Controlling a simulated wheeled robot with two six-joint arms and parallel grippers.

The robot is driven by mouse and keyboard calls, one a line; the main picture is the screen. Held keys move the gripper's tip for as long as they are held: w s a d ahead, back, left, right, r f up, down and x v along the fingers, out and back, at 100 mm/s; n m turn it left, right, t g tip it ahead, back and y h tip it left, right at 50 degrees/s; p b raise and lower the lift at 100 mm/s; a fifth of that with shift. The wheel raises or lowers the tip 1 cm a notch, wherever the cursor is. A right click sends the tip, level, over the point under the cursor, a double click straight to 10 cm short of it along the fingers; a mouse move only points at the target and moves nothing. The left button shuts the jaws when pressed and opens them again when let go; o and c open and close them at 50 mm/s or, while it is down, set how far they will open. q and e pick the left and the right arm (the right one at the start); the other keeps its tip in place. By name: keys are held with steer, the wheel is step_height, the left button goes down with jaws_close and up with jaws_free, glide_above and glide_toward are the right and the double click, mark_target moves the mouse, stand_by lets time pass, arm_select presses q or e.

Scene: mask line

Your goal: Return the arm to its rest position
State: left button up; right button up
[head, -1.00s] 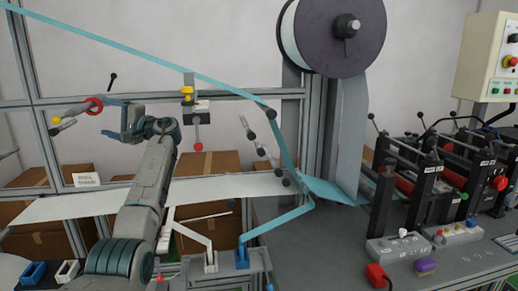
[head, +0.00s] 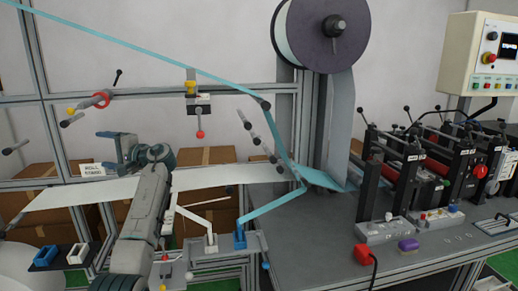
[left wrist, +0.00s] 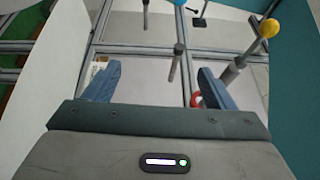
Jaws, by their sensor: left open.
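My left arm (head: 143,220) rises from the bottom left of the head view. My left gripper (head: 108,149) is at its upper end, in front of the frame and near the white web's left part. In the left wrist view the gripper (left wrist: 155,88) has its two blue fingers wide apart, with nothing between them. My right gripper does not show in either view.
A white web (head: 225,174) runs across behind my left arm. Rollers and a red ring (head: 102,99) stick out above the gripper. A blue holder (head: 47,255) stands at lower left.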

arm_select(q)
steer(key=s+d+f+h, duration=0.15)
steer(key=s+f, duration=0.35)
steer(key=f, duration=0.7)
steer(key=s+f+h, duration=0.3)
steer(key=s+f, duration=0.2)
steer(key=f, duration=0.8)
steer(key=s+d+f+n+h, duration=0.1)
steer(key=s+d+f+h, duration=0.25)
steer(key=s+f, duration=1)
steer(key=s+d+f+h, duration=0.2)
steer(key=s+d+f, duration=0.1)
steer(key=s, duration=0.5)
steer(key=s+d+f+h, duration=0.3)
steer(key=s, duration=0.5)
steer(key=s+d+r+h, duration=0.15)
steer(key=s+d, duration=0.25)
steer(key=s, duration=0.4)
steer(key=s+d+r+h, duration=0.1)
steer(key=s+d+h, duration=0.2)
steer(key=s, duration=0.5)
step_height(320, 180, down, 29)
steer(key=a+n+g, duration=0.1)
steer(key=a+g, duration=0.1)
steer(key=a, duration=0.1)
steer(key=s+a+f+g, duration=0.1)
steer(key=s+f, duration=1.8)
steer(key=f, duration=0.2)
